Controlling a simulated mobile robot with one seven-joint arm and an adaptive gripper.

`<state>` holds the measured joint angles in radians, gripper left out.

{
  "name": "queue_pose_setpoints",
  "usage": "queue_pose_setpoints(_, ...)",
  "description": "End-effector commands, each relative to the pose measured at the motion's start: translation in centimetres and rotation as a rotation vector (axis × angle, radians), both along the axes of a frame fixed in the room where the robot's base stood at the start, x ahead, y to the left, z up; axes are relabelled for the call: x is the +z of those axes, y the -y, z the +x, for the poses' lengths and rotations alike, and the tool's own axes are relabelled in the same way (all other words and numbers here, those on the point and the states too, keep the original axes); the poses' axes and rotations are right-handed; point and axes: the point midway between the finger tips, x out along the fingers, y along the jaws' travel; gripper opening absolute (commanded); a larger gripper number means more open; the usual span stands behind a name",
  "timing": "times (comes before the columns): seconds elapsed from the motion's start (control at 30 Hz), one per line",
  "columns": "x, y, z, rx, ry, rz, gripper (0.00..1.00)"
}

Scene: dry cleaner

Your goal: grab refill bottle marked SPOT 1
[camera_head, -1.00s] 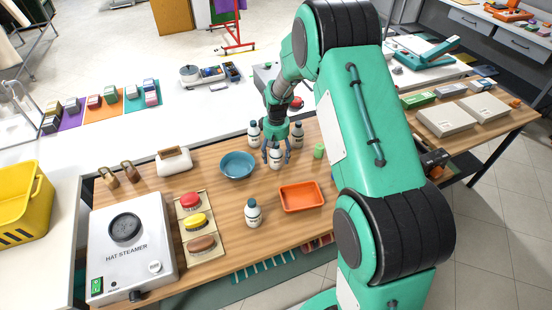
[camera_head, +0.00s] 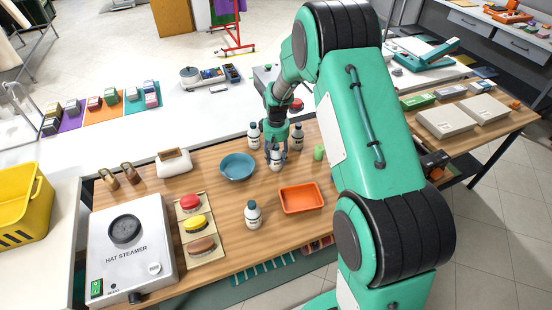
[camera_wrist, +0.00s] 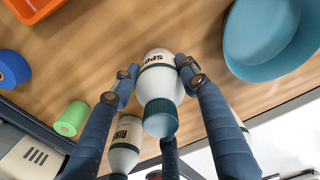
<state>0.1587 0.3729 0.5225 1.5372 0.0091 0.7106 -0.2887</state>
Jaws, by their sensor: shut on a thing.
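My gripper (camera_head: 276,151) is shut on a white refill bottle with a dark green cap, which stands between the bowl and the green roll on the wooden table. In the wrist view my gripper's fingers (camera_wrist: 156,76) press on both sides of this bottle (camera_wrist: 158,68). Its upside-down label reads "SPOT"; I cannot read a number. A second bottle (camera_wrist: 124,140), lettered "RINS", is beside it in the wrist view, partly hidden by a finger. In the head view, other similar bottles stand behind left (camera_head: 254,135), behind right (camera_head: 297,137) and nearer the front (camera_head: 252,214).
A blue bowl (camera_head: 237,167) is close on the left, and an orange tray (camera_head: 302,198) is at the front right. A green roll (camera_head: 318,152) stands to the right. Brushes (camera_head: 194,224) and a hat steamer (camera_head: 130,245) occupy the left side.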

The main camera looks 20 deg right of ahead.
Motion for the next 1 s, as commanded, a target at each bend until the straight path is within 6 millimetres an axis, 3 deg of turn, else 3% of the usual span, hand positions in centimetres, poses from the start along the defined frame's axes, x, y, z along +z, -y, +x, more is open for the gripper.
queue_pose_setpoints(0.27, 0.8, 0.0, 0.1, 0.0, 0.002, -0.001, 0.09)
queue_pose_setpoints(0.53, 4.1, 0.0, 0.1, 0.0, 0.003, -0.001, 0.09)
queue_pose_setpoints(1.0, 4.6, -1.3, -8.5, 0.0, 0.001, 0.0, 0.09)
